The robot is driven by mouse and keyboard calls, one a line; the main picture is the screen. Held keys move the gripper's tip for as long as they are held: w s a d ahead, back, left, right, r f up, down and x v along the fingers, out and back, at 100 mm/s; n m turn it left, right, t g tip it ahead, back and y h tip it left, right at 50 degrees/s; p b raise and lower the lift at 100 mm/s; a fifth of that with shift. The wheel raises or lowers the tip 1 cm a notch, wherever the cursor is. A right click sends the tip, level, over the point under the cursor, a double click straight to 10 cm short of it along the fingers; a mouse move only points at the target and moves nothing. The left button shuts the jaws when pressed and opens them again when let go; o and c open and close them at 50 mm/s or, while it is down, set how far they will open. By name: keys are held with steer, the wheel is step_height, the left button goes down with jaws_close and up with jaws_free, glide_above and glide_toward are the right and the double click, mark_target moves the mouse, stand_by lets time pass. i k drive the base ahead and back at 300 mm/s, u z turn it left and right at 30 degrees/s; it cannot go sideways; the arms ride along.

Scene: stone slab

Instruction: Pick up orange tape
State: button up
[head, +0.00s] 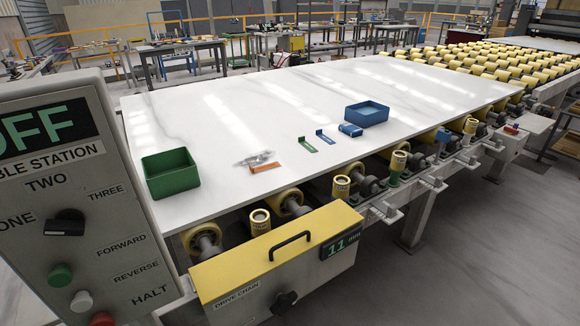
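A flat orange strip (264,168), which looks like the orange tape, lies near the front edge of the white stone slab (240,115). A crumpled clear or silvery item (255,158) lies right behind it and seems to touch or nearly touch it. A small green flat piece (307,145) and a blue flat piece (324,136) lie to the right. A small blue item (350,130) lies in front of the blue bin (366,113). A green bin (171,173) stands to the left of the orange strip. My gripper is not in view.
A control panel (70,200) stands at the left front. A yellow drive-chain cover (275,245) with a black handle and rollers (290,200) lies below the slab's front edge. The slab's back half is clear. Workbenches (180,50) stand behind.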

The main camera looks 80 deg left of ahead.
mark_target(267, 167)
steer(key=z, duration=0.05)
steer(key=i, duration=2.15)
steer(key=u, duration=3.9)
steer(key=i, duration=1.7)
